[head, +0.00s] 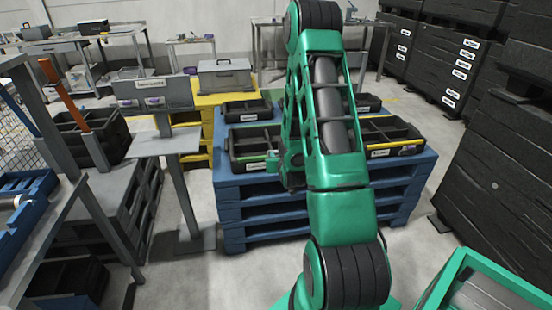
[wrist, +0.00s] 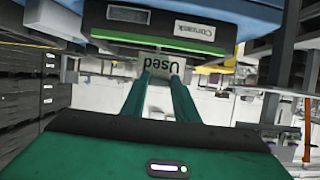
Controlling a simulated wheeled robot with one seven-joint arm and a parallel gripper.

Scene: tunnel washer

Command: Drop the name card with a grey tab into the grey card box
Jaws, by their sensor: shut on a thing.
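My gripper (wrist: 160,76) has its two green fingers shut on a pale card (wrist: 158,65) with the word "Used" upside down. The colour of any tab on it cannot be told. In the head view my gripper (head: 273,162) is small, beside the front left black tray (head: 245,160) on the blue pallets, and the card is not clear there. The wrist view shows a dark tray front with a white label (wrist: 195,30) close beyond the fingertips. I cannot pick out the grey card box for certain; a grey case with a handle (head: 225,78) stands behind on a yellow stand.
The blue pallet stack (head: 262,215) carries several black divided trays. A grey stand with a labelled panel (head: 153,92) and a shelf is to its left. Dark stacked crates (head: 440,65) line the right side. Open floor lies around the pallets.

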